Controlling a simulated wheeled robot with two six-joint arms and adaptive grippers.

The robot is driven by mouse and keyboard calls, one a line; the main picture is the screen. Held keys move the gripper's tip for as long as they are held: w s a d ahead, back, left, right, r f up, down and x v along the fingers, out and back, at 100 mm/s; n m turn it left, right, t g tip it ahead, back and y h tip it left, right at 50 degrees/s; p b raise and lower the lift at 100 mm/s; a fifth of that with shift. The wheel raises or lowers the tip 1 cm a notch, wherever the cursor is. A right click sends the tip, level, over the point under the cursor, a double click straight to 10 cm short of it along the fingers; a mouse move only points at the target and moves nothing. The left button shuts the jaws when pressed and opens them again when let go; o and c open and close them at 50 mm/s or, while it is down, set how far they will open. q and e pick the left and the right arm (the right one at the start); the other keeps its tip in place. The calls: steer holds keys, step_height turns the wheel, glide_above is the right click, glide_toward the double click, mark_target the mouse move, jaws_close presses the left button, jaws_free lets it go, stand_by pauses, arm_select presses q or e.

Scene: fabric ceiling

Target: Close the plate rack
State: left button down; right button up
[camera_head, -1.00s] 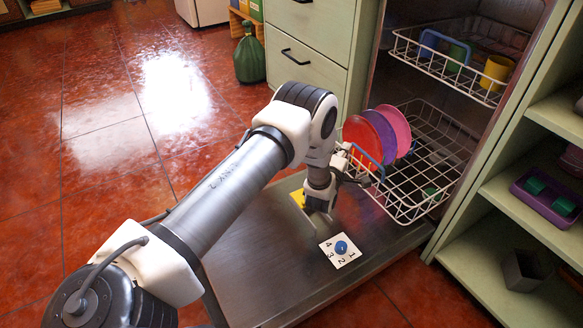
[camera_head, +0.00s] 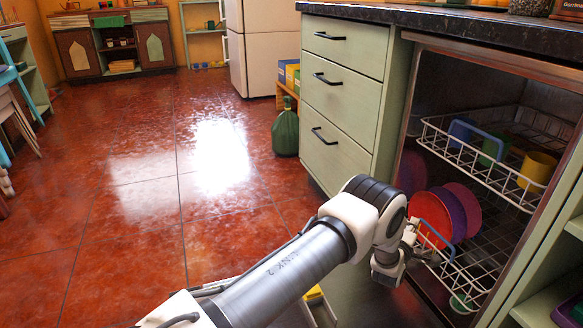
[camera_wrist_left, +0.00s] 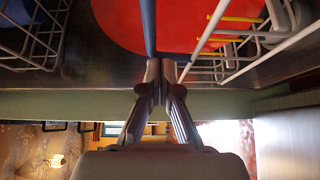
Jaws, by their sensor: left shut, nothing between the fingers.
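The plate rack (camera_head: 487,268) is the lower white wire basket in the dishwasher. It holds a red plate (camera_head: 428,213), a purple plate (camera_head: 447,208) and a magenta plate (camera_head: 466,205), all upright. A blue handle (camera_head: 437,236) arches at its front. My left gripper (camera_head: 425,255) is at the front of the rack beside the handle. In the left wrist view its fingers (camera_wrist_left: 166,68) are shut and empty at the lower end of the blue handle (camera_wrist_left: 149,28), in front of the red plate (camera_wrist_left: 165,25). I cannot tell if they touch. My right gripper is out of view.
The upper rack (camera_head: 470,150) holds blue, green and yellow cups. The open dishwasher door (camera_head: 375,295) lies low beneath my arm. The red floor at left is open.

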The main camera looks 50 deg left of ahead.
mark_target(422, 220)
arm_select(q)
steer(key=w, duration=0.1)
steer(key=w+d+b, duration=0.1)
steer(key=shift+w, duration=0.35)
steer(key=shift+w+r, duration=0.1)
steer(key=shift+r, duration=0.15)
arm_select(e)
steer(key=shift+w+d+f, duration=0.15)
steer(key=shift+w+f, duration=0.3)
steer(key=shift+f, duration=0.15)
arm_select(q)
steer(key=shift+w+r, duration=0.1)
